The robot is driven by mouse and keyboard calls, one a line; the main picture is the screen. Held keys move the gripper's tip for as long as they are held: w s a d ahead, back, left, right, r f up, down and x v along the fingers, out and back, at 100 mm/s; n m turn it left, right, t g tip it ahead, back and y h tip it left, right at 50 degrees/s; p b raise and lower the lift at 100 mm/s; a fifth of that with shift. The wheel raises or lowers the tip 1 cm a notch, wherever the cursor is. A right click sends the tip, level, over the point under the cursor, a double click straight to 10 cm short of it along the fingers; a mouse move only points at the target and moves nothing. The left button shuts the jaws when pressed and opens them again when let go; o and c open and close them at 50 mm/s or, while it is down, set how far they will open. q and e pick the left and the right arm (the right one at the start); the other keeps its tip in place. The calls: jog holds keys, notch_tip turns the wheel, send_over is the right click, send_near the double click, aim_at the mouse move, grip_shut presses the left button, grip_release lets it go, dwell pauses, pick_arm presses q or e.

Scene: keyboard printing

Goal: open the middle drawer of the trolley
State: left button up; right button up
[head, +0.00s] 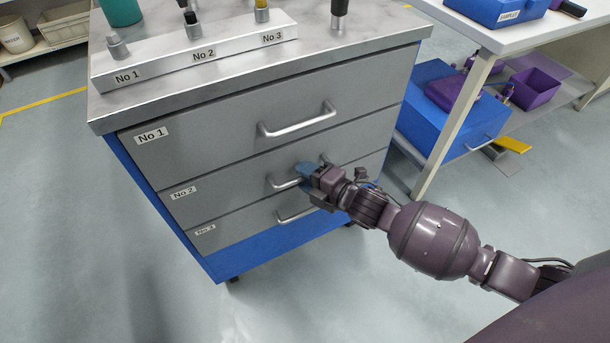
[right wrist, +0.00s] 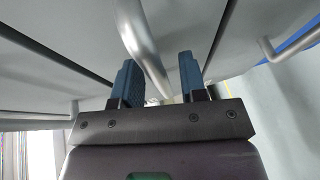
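The trolley has a blue body (head: 140,190) and three grey drawers labelled No 1, No 2 and No 3. The middle drawer (head: 225,188), No 2, looks closed, flush with the others. My right gripper (head: 308,172) is at its bar handle (head: 284,184) and hides the handle's middle. In the right wrist view, the two blue fingers (right wrist: 160,82) stand apart, and the handle bar (right wrist: 143,38) runs down between them, with gaps visible on both sides. How deep the bar sits between them is unclear. My left gripper is not in view.
The top drawer's handle (head: 298,120) is above my gripper and the bottom drawer's handle (head: 292,214) just below. A labelled rack (head: 225,45) stands on the trolley top. A white table (head: 540,35) with blue and purple bins is at right. The floor left of the trolley is clear.

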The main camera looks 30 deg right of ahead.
jog(key=shift+w, duration=0.1)
jog(key=shift+c, duration=0.3)
grip_shut()
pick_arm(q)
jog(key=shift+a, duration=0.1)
